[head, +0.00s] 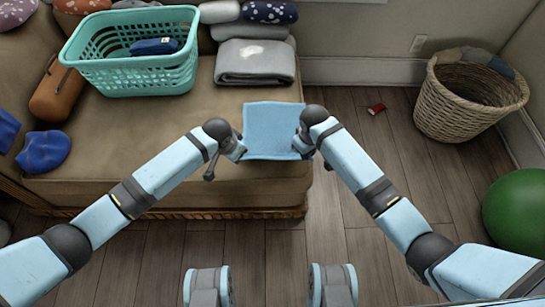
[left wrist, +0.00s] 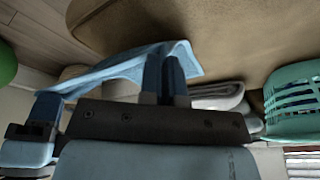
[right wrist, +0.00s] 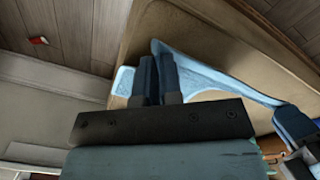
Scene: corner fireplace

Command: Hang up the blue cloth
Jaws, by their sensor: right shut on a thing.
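The blue cloth (head: 273,130) is a light blue square, spread between my two grippers over the front right part of the tan couch seat. My left gripper (head: 236,149) is shut on its left edge. In the left wrist view the fingers (left wrist: 164,75) are close together with cloth (left wrist: 125,68) beside them. My right gripper (head: 303,143) is shut on its right edge. In the right wrist view the cloth (right wrist: 205,72) stretches from those fingers (right wrist: 157,75) towards the left gripper (right wrist: 290,120). The gripped edges are partly hidden by the fingers.
The couch (head: 150,120) bears a turquoise basket (head: 130,85) with a dark blue item (head: 154,46), a folded grey cloth (head: 255,63) and cushions. A wicker basket (head: 455,110) with cloth on its rim, a red item (head: 376,108) and a green ball (head: 518,210) are on the floor to the right.

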